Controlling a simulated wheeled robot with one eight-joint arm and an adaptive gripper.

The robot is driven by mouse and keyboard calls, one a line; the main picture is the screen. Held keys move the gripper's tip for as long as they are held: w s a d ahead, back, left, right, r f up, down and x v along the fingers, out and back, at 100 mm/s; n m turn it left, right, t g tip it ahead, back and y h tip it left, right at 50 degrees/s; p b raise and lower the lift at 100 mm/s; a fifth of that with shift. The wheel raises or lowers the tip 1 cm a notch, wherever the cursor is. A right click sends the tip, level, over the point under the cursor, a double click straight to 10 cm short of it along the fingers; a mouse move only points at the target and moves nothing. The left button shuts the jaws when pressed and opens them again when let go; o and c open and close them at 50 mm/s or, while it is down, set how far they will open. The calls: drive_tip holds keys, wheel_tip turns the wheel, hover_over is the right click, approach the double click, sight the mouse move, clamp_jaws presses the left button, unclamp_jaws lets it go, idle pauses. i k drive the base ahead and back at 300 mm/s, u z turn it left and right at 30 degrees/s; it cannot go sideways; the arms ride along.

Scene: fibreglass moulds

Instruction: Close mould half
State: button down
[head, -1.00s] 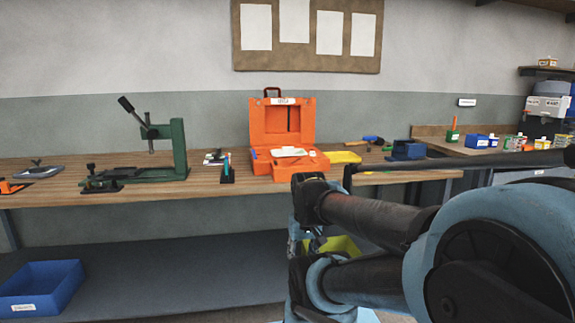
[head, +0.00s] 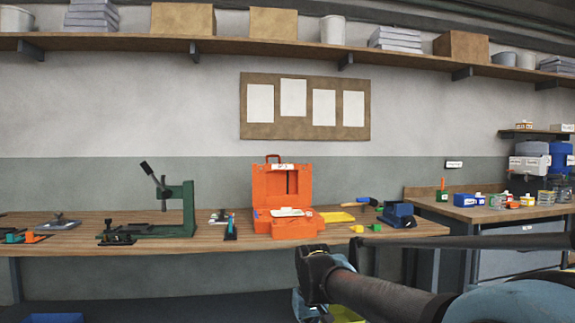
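No object is clearly recognisable as a mould half. On the long wooden bench (head: 80,242), an orange case (head: 296,229) stands with its lid (head: 270,186) raised and a pale flat item (head: 287,212) in its front part. A green lever press (head: 188,205) stands to the left of the case. Far left on the bench lie a grey flat piece with a knob (head: 58,223) and small orange and green clamp-like pieces (head: 30,238). My dark arm link crosses the lower right, in front of the bench.
Right of the case lie a yellow flat item (head: 337,217), a blue-handled tool (head: 366,201) and a dark blue block (head: 398,213). A side bench (head: 480,213) at right holds small containers. A blue bin (head: 50,319) sits low at left. A loaded shelf (head: 230,46) runs overhead.

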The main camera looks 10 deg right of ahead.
sight(278, 185)
drive_tip(key=z, duration=0.3)
drive_tip(key=i, duration=1.25)
drive_tip(key=u, duration=0.3)
